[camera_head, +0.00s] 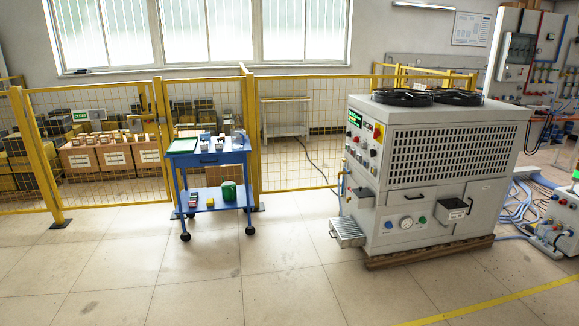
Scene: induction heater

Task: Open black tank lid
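A large grey machine (446,150) stands on a wooden pallet (430,252) at the right of the head view. Two round black parts lie on its top, a left one (402,97) and a right one (458,97). They look like fan covers or lids, and I cannot tell which. No separate tank lid can be made out for certain. Neither of my grippers is in view.
A blue wheeled cart (207,158) with small items stands left of the machine. A yellow mesh fence (296,130) runs behind both. A small grey step (347,233) juts from the machine's left side. Hoses (517,205) lie at the right. The front floor is clear.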

